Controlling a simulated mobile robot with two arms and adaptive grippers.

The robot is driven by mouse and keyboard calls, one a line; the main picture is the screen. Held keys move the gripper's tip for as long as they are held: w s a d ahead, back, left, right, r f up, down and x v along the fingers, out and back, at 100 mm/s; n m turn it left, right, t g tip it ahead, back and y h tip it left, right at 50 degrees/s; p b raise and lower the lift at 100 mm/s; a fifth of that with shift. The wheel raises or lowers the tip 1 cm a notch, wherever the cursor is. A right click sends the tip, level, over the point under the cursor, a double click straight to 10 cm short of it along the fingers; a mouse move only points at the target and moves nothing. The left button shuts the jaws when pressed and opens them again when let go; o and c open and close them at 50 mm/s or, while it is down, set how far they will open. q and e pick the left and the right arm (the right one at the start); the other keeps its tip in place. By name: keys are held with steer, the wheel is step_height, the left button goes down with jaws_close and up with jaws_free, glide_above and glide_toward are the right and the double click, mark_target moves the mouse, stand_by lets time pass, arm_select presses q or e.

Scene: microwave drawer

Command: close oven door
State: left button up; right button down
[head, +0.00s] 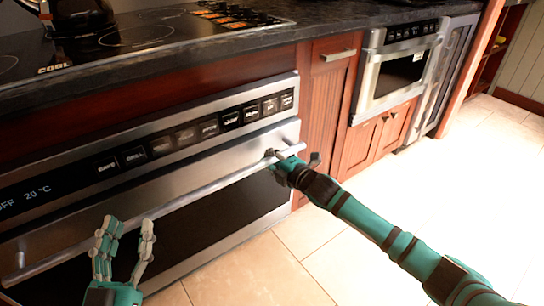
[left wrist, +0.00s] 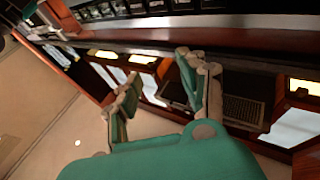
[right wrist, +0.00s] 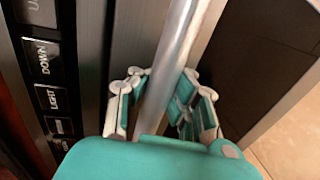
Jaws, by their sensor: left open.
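The oven door (head: 222,212), with a steel frame and dark glass, is upright below the control panel and looks flush or nearly so; any small gap cannot be told. Its long handle (head: 185,192) runs across the front. My right gripper (head: 292,158) is at the handle's right end. In the right wrist view, the handle (right wrist: 172,45) passes between the fingers (right wrist: 165,85), which stand apart on either side of it. My left gripper (head: 124,237) is open and empty, in front of the door's left part. Its spread fingers (left wrist: 163,75) show in the left wrist view.
The control panel (head: 190,132) sits above the door, under a dark countertop (head: 205,48) with a cooktop and kettle (head: 78,15). Red wooden cabinets (head: 325,95) and a microwave (head: 398,72) stand to the right. The tiled floor (head: 420,180) in front is clear.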

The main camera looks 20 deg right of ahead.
steer(key=shift+w+a+r+p, duration=0.25)
steer(key=shift+w+r+p, duration=0.3)
steer(key=shift+w+r, duration=0.2)
arm_select(q)
step_height(320, 180, down, 6)
steer(key=w+a+g+y, duration=0.1)
steer(key=g, duration=0.3)
arm_select(e)
steer(key=c, duration=1.5)
jaws_free()
steer(key=shift+s, duration=0.15)
steer(key=o, duration=0.4)
steer(key=shift+d, duration=0.1)
arm_select(q)
steer(key=shift+s, duration=0.1)
arm_select(e)
steer(key=shift+s+f, duration=0.1)
steer(key=shift+f, duration=0.05)
steer(key=shift+f, duration=0.1)
